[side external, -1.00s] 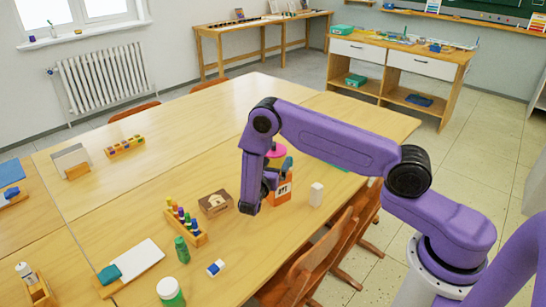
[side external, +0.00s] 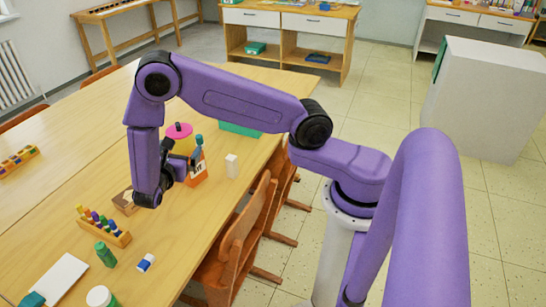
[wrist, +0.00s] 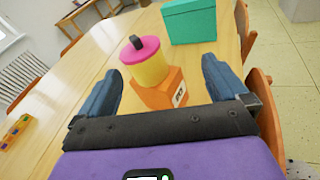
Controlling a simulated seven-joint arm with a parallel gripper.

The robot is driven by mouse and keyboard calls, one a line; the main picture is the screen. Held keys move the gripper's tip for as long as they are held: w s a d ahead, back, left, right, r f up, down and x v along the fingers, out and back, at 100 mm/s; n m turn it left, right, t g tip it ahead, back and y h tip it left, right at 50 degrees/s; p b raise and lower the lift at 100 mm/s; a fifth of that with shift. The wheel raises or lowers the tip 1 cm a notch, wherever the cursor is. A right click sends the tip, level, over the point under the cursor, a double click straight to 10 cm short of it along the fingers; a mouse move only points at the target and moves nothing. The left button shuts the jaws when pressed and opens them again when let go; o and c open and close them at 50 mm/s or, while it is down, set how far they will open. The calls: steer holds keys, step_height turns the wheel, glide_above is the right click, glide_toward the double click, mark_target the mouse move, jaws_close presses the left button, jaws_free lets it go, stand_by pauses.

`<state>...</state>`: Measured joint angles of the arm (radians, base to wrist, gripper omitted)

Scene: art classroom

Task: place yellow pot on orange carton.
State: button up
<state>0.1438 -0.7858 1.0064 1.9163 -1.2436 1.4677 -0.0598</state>
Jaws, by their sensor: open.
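The yellow pot (wrist: 150,70) with a pink lid and dark knob appears to stand on top of the orange carton (wrist: 160,97), toward its far side. In the side external view the pot (side external: 183,147) shows above and left of the orange carton (side external: 197,174), partly hidden by my arm. My gripper (wrist: 162,65) is open, with its two blue fingers apart on either side of the pot and carton. In the wrist view neither finger touches the pot. In the side external view my gripper (side external: 184,157) is low beside the carton, and partly covers it.
A teal box (side external: 238,129) sits behind the carton. A white block (side external: 232,166) stands to its right. A wooden rack of colored pegs (side external: 104,229), a green bottle (side external: 105,255) and a blue-white eraser (side external: 146,262) lie nearer. Chairs line the table's right edge.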

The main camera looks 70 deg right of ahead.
steer(key=s+a+r+m+g+y, duration=0.1)
steer(key=s+y, duration=0.4)
steer(key=s, duration=0.5)
steer(key=s+a+r+m+g+y, duration=0.2)
steer(key=s+r+m+y, duration=0.2)
steer(key=s, duration=0.6)
steer(key=s+a+r+m+g+y, duration=0.2)
steer(key=s+r+y, duration=0.4)
steer(key=s, duration=0.5)
steer(key=shift+m, duration=0.3)
